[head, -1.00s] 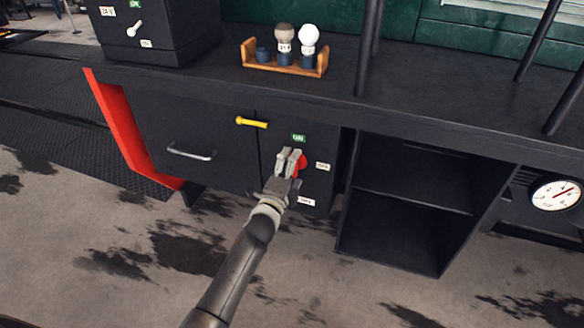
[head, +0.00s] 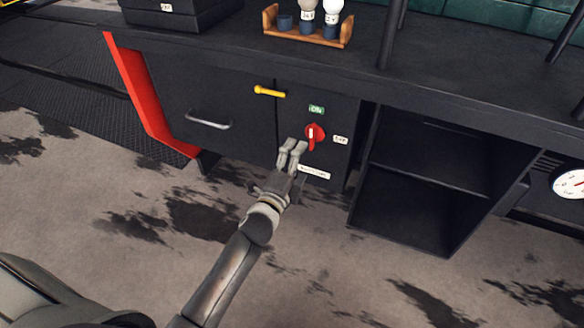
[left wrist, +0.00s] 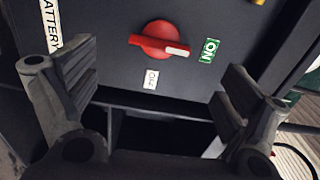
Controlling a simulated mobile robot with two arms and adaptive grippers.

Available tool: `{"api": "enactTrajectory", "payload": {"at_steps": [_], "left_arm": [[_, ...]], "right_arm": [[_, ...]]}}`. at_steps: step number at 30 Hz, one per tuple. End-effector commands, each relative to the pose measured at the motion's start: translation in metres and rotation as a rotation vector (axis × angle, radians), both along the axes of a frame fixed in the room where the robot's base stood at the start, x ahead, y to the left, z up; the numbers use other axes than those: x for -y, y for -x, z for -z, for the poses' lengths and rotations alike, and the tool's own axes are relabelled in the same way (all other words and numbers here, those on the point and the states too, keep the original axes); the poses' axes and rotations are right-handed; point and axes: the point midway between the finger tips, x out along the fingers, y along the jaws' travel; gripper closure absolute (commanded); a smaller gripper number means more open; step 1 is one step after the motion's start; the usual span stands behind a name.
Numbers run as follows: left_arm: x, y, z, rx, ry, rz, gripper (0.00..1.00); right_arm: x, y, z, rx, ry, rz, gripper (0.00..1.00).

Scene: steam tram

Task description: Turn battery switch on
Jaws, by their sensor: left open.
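The battery switch (head: 314,135) is a red rotary knob on a black cabinet panel. It also shows in the left wrist view (left wrist: 160,41), where its bar has a white-marked end pointing toward the green ON label (left wrist: 209,50). The OFF label (left wrist: 151,79) lies to the side of the bar. A BATTERY label (left wrist: 52,30) is at the left of that view. My left gripper (head: 292,146) is open, just in front of the panel and below left of the knob, apart from it. Its jaws are empty. My right gripper is not in view.
A yellow handle (head: 269,91) and a silver drawer handle (head: 208,121) stick out left of the switch. An open black shelf (head: 425,180) is to the right. A wooden bulb rack (head: 308,34) stands on the counter. The floor in front is clear.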

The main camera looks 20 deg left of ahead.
Motion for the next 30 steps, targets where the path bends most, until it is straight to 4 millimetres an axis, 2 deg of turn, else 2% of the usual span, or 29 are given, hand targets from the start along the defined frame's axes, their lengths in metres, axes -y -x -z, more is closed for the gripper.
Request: {"api": "enactTrajectory", "payload": {"at_steps": [3, 8, 26, 29, 30], "left_arm": [[-0.001, 0.017, 0.001, -0.001, 0.001, 0.0, 0.04], [-0.001, 0.028, 0.0, 0.0, 0.001, 0.0, 0.04], [-0.001, 0.031, 0.0, -0.002, 0.004, -0.002, 0.04], [-0.005, 0.036, 0.01, -0.04, 0.048, -0.02, 0.04], [-0.008, 0.04, 0.019, -0.074, 0.088, -0.038, 0.04]], "right_arm": [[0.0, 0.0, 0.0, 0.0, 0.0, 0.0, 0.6], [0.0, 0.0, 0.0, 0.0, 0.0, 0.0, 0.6], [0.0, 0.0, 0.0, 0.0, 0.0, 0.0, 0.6], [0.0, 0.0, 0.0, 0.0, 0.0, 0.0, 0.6], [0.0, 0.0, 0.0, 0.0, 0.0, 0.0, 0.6]]}}
